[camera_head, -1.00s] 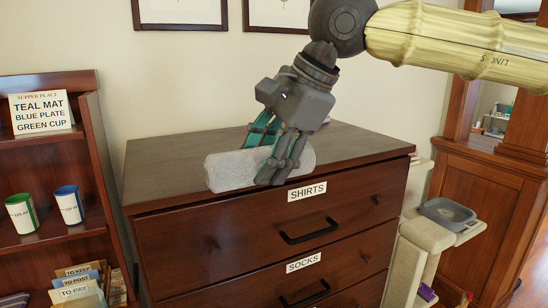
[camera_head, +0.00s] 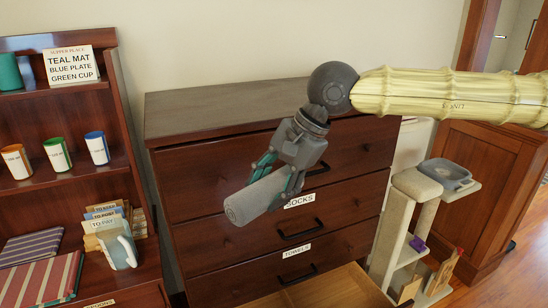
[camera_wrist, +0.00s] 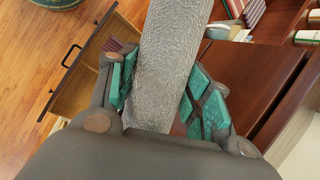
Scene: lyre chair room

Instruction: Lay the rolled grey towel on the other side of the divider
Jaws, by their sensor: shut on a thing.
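The rolled grey towel (camera_head: 252,198) is held in my gripper (camera_head: 272,182), in front of the dresser's upper drawers and tilted, its near end lower left. In the wrist view the towel (camera_wrist: 165,62) runs lengthwise between the teal-padded fingers (camera_wrist: 160,92), which are shut on it. An open wooden drawer (camera_head: 335,290) shows at the bottom of the head view, cut off by the frame. In the wrist view the open drawer (camera_wrist: 85,85) lies lower, left of the towel, with a dark striped thing in it.
The dark dresser (camera_head: 215,115) has shut drawers labelled SOCKS and TOWELS above the open one. A shelf unit (camera_head: 90,180) with cups and folded striped cloths stands left. A cat tree (camera_head: 400,220) stands right. The dresser top is clear.

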